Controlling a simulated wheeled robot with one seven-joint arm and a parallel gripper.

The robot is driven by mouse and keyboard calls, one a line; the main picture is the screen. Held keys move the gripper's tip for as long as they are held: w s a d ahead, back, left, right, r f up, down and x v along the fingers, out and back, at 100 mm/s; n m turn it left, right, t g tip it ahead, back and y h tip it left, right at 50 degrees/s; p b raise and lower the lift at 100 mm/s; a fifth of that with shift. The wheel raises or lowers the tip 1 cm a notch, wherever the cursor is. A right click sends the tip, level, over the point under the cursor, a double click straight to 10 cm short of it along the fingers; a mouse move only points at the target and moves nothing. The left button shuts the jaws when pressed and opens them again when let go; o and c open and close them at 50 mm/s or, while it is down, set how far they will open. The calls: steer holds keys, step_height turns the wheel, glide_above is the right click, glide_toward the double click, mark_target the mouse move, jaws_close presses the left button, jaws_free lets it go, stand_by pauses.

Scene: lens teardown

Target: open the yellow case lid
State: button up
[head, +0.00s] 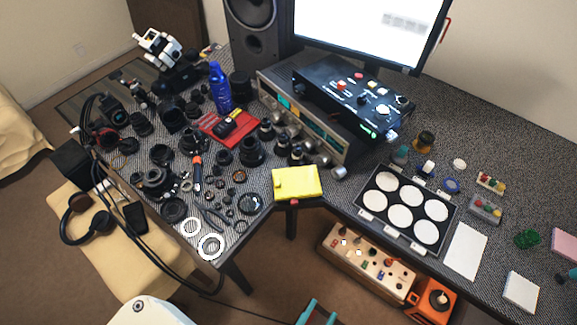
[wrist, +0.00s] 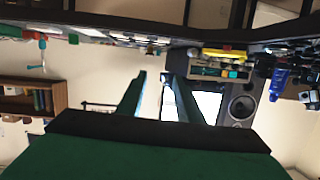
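The yellow case (head: 298,183) lies flat at the front inner corner of the desk, and its lid looks closed. A small red spot shows at its front edge. In the wrist view, which is upside down, a small yellow shape (wrist: 226,54) at the desk edge looks like the same case. My gripper (wrist: 154,78) is empty, its two dark teal fingers apart, well away from the case. In the head view, teal parts that look like my gripper (head: 318,313) show at the bottom edge, below and in front of the case; most of it is cut off.
Lens parts crowd the desk (head: 275,227) left of the case, with a red tray (head: 229,128) and blue bottle (head: 220,88) behind. Instruments (head: 310,125) stand behind it. A tray of white discs (head: 405,207) lies right. A control box (head: 368,262) sits below the desk.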

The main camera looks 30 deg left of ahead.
steer(key=w+a+m+y, duration=0.4)
steer(key=w+a+y, duration=0.3)
steer(key=w+a, duration=1.45)
steer(key=w+a+r+n+g+y, duration=0.1)
steer(key=a+r+n+g+y, duration=0.35)
steer(key=a, duration=0.85)
steer(key=w+a+r+n+g+y, duration=0.2)
steer(key=a+r+n+g+y, duration=0.3)
steer(key=a, duration=0.7)
steer(key=n+g+h, duration=0.3)
steer(key=g+h, duration=0.3)
steer(key=h, duration=1.1)
glide_above(277, 180)
step_height(277, 180, down, 4)
steer(key=shift+y, duration=0.25)
step_height(277, 180, down, 11)
steer(key=shift+r, duration=0.2)
